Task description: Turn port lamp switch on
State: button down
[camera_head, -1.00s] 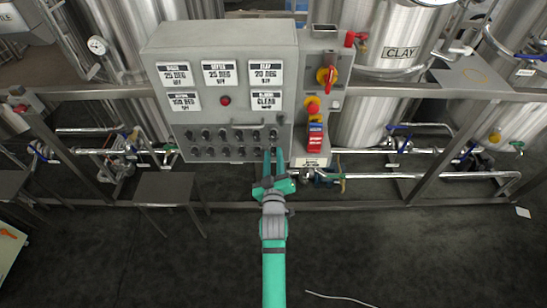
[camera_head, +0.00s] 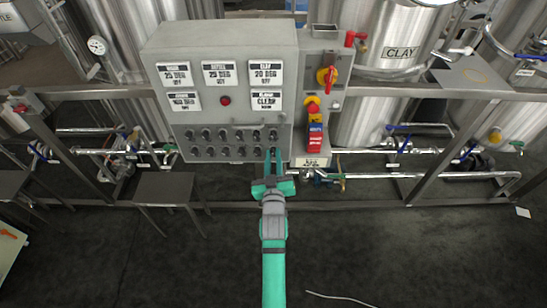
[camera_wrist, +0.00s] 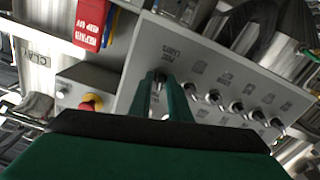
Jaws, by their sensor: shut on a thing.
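The grey control panel (camera_head: 155,60) stands in front of me, with rows of small dark selector switches on its lower part. My gripper (camera_head: 273,151) is at the lower right corner of the panel, pointing up and forward at the bottom row. Most of that switch is hidden between the fingers. I cannot tell its turn position.
More switches (camera_wrist: 214,96) sit close beside the gripped one. To the right of the panel are a red rotary handle (camera_head: 328,77), a red tag (camera_head: 314,144) and a yellow-and-red button (camera_wrist: 91,102). Pipes with valves run below.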

jog(key=m, duration=0.4)
jog(key=shift+m, duration=2.3)
jog(key=shift+f, duration=0.1)
jog(key=c, duration=1.9)
grip_release()
jog(key=shift+o, duration=0.2)
jog(key=s, duration=1.1)
